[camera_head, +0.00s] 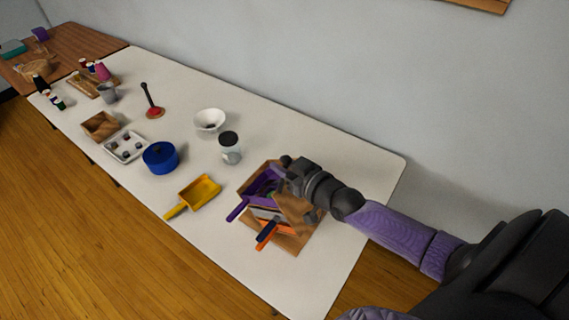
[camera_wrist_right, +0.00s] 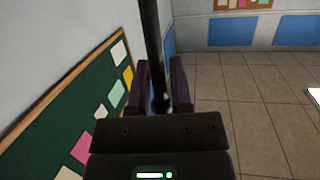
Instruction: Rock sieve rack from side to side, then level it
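A brown wooden rack or tray (camera_head: 290,242) sits at the near right part of the white table, holding purple, grey and orange scoop-like pieces. I take it for the sieve rack. The purple piece (camera_head: 258,188) has its handle toward the near left; an orange piece (camera_head: 266,236) lies at the front. My right gripper (camera_head: 284,163) is over the rack's far side, and my arm hides part of it. In the right wrist view, a dark rod (camera_wrist_right: 153,50) runs between the fingers (camera_wrist_right: 162,85); a firm grip is not clear. My left gripper is out of view.
A yellow dustpan (camera_head: 200,190), a grey-lidded jar (camera_head: 229,148), a white bowl (camera_head: 210,120) and a blue pot (camera_head: 160,158) stand left of the rack. The white table (camera_head: 350,165) is bare to the right, with a wall behind it.

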